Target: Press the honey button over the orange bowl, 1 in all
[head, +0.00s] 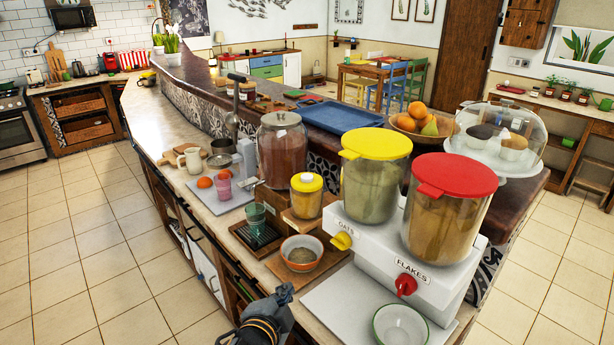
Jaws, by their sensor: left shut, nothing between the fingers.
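The orange bowl (318,264), with a pale inside and some brownish content, sits on a wooden board near the counter's front edge. Above and behind it stands a small jar with a yellow lid (306,182) and amber content, on a wooden stand (298,222); it looks like the honey dispenser. I cannot make out its button clearly. My left gripper (284,294) is shut and empty. It comes in from the bottom, in front of and below the orange bowl in the picture, apart from it. My right gripper is not in view.
To the right, a white dispenser (449,291) marked OATS and FLAKES has a yellow knob (342,241) and a red knob (405,285), with a white bowl (401,325) below. To the left are a green glass (256,217) and a large jar (284,160). Floor in front is clear.

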